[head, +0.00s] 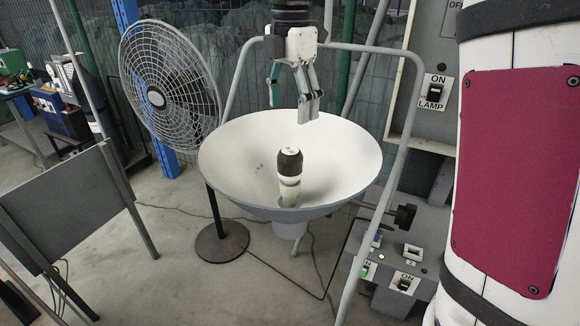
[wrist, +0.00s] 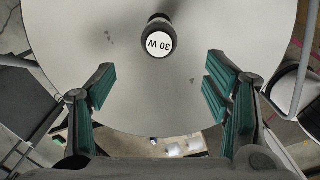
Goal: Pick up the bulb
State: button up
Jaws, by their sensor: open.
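The bulb (head: 289,165) stands upright in the middle of a wide white bowl (head: 345,160). It has a black upper part with a pale round end and a white lower part. In the wrist view the bulb (wrist: 159,38) shows end-on, and its white end reads "30 W". My gripper (head: 292,108) is above the bowl, higher than the bulb and apart from it. In the wrist view my gripper (wrist: 160,92) is open with green pads, and nothing is between the fingers. The bulb lies beyond the fingertips, toward the top of that view.
A grey tube frame (head: 395,150) rises around the bowl. A caged fan (head: 160,90) stands behind left. A control box (head: 390,270) with switches is at the lower right. A grey panel (head: 70,215) stands at left. The space above the bowl is clear around the bulb.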

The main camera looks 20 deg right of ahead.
aim_at(290, 150)
notch_tip(290, 150, down, 13)
jog(key=shift+f+b, duration=0.15)
jog(key=shift+b, duration=0.8)
jog(key=c, duration=1.3)
